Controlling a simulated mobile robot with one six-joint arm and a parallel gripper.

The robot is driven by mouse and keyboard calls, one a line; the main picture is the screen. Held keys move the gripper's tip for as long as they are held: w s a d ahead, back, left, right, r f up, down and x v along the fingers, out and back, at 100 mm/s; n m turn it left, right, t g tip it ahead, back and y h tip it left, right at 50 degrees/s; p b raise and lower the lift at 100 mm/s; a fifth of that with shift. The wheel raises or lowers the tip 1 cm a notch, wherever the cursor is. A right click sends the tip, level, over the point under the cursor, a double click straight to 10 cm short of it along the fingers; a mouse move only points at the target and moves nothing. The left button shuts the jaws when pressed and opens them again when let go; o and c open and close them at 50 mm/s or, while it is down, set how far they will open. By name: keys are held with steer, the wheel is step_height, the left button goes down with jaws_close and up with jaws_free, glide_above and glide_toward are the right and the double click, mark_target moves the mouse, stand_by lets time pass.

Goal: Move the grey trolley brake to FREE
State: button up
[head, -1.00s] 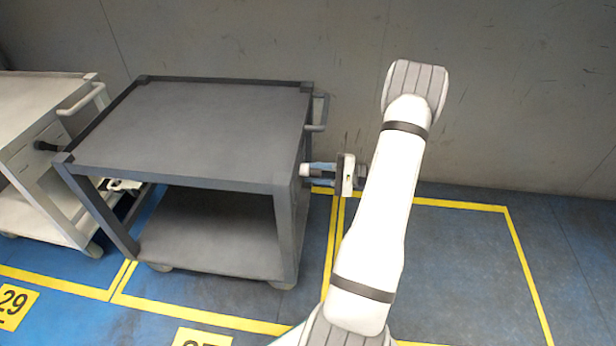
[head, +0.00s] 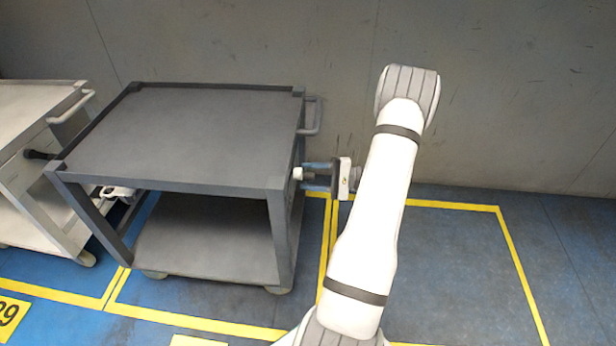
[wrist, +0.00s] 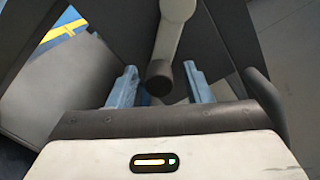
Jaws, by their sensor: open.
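The grey trolley (head: 190,125) stands left of centre in the head view. A pale stub (head: 297,173) on its right side appears to be part of the brake lever. In the wrist view the lever (wrist: 168,35) is pale with a dark round end (wrist: 159,76). My gripper (head: 309,178) is open at the trolley's right side, its fingers pointing left. In the wrist view the blue fingers of my gripper (wrist: 161,85) lie either side of the lever's dark end, with gaps visible on both sides. No FREE marking is readable.
A pale trolley (head: 35,105) with a black-ended lever (head: 38,155) stands at the left. The grey trolley's handle (head: 314,116) sticks out above my gripper. A wall (head: 480,110) runs behind. Yellow-lined floor (head: 430,260) at the right is clear.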

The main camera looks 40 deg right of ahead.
steer(key=p+v, duration=0.1)
steer(key=v, duration=0.6)
steer(key=shift+p, duration=0.3)
steer(key=shift+s, duration=0.2)
